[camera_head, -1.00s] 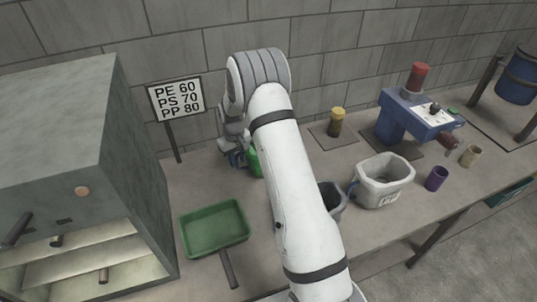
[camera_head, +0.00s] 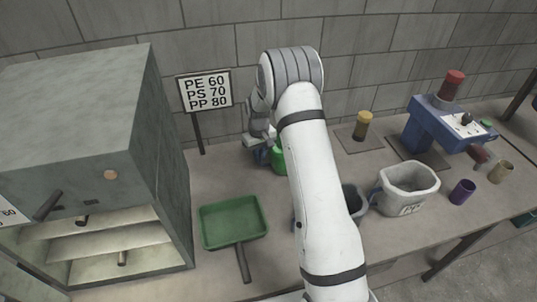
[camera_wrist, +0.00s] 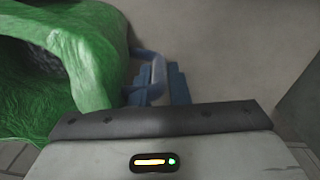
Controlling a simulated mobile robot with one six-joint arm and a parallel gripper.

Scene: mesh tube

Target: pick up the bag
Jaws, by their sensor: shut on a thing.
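The bag looks like a crumpled green thing (camera_wrist: 95,50) with a dark opening, filling the left of the wrist view. In the head view only a small green part (camera_head: 278,160) shows, the rest hidden behind my white arm. My gripper (camera_wrist: 157,90) has blue fingers and is shut on a blue-grey loop (camera_wrist: 150,62) at the bag's right edge. In the head view my gripper (camera_head: 262,153) is low near the back of the bench, beside the green part. I cannot tell whether the bag touches the bench.
A green tray (camera_head: 233,222) lies in front on the bench (camera_head: 215,178). A grey oven-like box (camera_head: 90,150) stands at left. A sign (camera_head: 204,90) is behind. A white bucket (camera_head: 408,190), purple cup (camera_head: 462,192), yellow-topped jar (camera_head: 362,125) and blue machine (camera_head: 445,125) are at right.

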